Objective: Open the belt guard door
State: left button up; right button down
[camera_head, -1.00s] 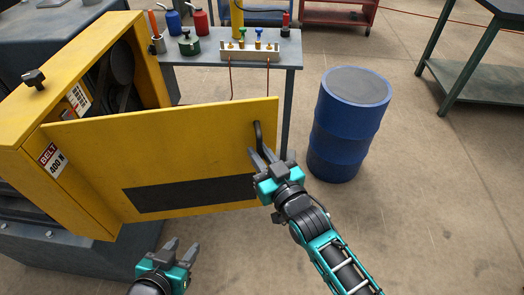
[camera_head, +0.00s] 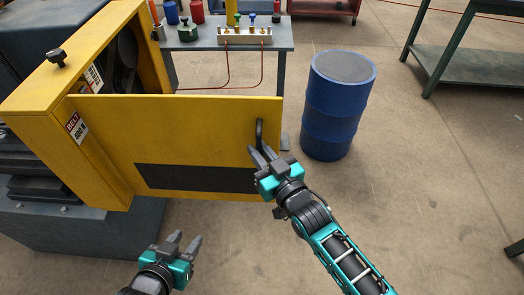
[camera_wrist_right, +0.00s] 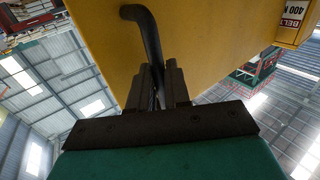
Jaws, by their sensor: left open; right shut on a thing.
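The yellow belt guard door (camera_head: 200,125), with a dark panel along its lower part, stands swung out from the yellow guard housing (camera_head: 105,165). Pulleys show inside the housing. The door's black bar handle (camera_head: 259,133) is near its free edge. My right gripper (camera_head: 262,158) is shut on the handle's lower end. In the right wrist view the black handle (camera_wrist_right: 148,40) runs down between the fingers (camera_wrist_right: 160,88), with the yellow door face (camera_wrist_right: 210,45) behind it. My left gripper (camera_head: 187,243) is open and empty, below the door and apart from it.
A blue drum (camera_head: 336,105) stands on the floor right of the door's free edge. A grey table (camera_head: 225,65) with bottles and a valve block (camera_head: 245,37) is behind the door. A green workbench (camera_head: 470,60) stands at far right. The floor at lower right is open.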

jog(key=shift+s+a+r, duration=0.15)
jog(key=shift+s+a, duration=0.25)
jog(key=c, duration=1.2)
grip_release()
jog(key=shift+a, duration=0.1)
jog(key=v, duration=1.3)
jog(key=shift+w+d+p, duration=0.2)
jog(key=shift+p, duration=0.1)
